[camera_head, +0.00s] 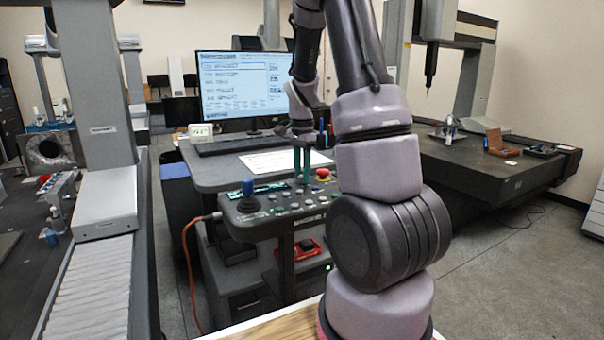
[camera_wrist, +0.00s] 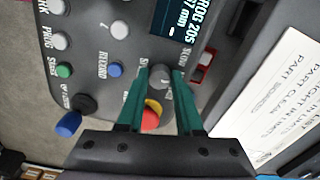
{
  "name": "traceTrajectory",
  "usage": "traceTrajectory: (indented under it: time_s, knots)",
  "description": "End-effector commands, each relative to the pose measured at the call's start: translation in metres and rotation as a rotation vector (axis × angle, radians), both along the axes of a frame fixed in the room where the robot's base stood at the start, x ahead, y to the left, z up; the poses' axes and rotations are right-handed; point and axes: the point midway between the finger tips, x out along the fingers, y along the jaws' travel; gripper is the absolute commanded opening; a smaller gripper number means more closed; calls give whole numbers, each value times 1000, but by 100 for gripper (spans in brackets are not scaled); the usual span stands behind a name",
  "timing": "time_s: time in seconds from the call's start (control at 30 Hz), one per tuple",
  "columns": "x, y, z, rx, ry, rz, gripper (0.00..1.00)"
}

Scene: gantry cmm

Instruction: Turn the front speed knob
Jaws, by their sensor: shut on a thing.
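The control panel (camera_head: 275,222) is a dark console with buttons, a blue-topped joystick and a red button. My gripper (camera_head: 302,178) reaches down onto its back part with two green fingers. In the wrist view, my gripper (camera_wrist: 161,78) has its fingertips on either side of a small round grey knob (camera_wrist: 160,77) and is shut on it. The knob's label is mostly covered by the fingers, so I cannot read it in full. In the head view the fingers hide the knob.
A red and yellow stop button (camera_wrist: 151,114) lies between the fingers, close to the gripper body. A blue-tipped joystick (camera_wrist: 69,124) stands to the left. A small display (camera_wrist: 183,20) and a red switch (camera_wrist: 203,65) are nearby. A monitor (camera_head: 240,88) stands behind the panel.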

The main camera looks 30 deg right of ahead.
Motion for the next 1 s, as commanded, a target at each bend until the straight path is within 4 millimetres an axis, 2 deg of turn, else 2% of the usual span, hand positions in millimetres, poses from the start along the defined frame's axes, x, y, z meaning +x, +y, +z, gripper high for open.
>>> traceTrajectory:
  time_s: [0.7, 1.0]
  knots:
    - [0, 0, 1, 1, -2, 579, 0]
    - [0, -1, 1, -1, -1, 741, 0]
